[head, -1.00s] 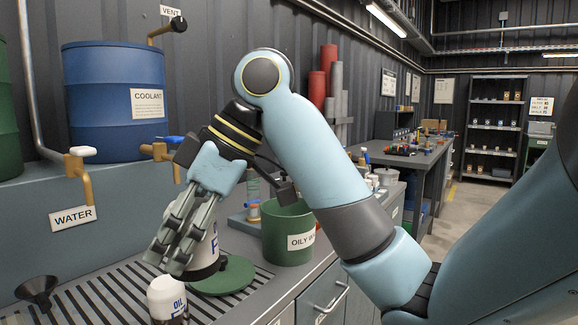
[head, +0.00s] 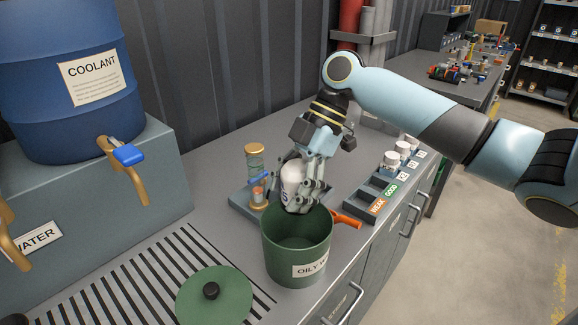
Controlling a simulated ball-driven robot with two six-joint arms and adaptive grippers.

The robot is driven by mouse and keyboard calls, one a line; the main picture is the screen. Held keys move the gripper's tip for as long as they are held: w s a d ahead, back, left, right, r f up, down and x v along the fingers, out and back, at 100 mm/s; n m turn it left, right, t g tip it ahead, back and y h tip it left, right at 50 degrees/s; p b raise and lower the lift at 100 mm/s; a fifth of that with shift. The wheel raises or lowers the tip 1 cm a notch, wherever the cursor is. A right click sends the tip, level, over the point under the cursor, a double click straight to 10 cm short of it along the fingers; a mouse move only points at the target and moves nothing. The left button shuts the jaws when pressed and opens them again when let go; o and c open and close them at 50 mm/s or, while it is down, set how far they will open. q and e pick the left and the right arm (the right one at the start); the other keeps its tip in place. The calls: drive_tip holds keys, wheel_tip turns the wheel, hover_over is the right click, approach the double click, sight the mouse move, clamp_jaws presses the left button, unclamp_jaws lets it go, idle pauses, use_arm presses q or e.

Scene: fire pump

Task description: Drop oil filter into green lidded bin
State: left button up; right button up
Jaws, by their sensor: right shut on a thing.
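The green bin (head: 283,262) stands open on the counter, with a label starting "OILY" on its front. Its round green lid (head: 232,298) with a black knob lies flat, in front of the bin to its left. My right gripper (head: 300,192) points down and is shut on the white oil filter (head: 291,180). The bin's visible inside looks empty. My left gripper is out of view.
A tray with a glass-and-brass piece (head: 255,163) stands behind the bin. An orange handle (head: 345,220) lies right of it. A labelled rack (head: 376,198) with white-capped jars runs along the counter's right. A slotted drain (head: 150,278) and blue coolant drum (head: 70,80) are left.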

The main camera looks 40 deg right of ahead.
drive_tip(key=shift+d+f+b, duration=0.1)
drive_tip(key=shift+f+b, duration=0.2)
drive_tip(key=shift+f, duration=0.1)
wheel_tip(320, 180, down, 5)
drive_tip(key=b, duration=0.4)
drive_tip(key=shift+f+b, duration=0.2)
drive_tip(key=shift+b, duration=0.2)
drive_tip(key=o, duration=1.4)
drive_tip(key=shift+o, duration=0.7)
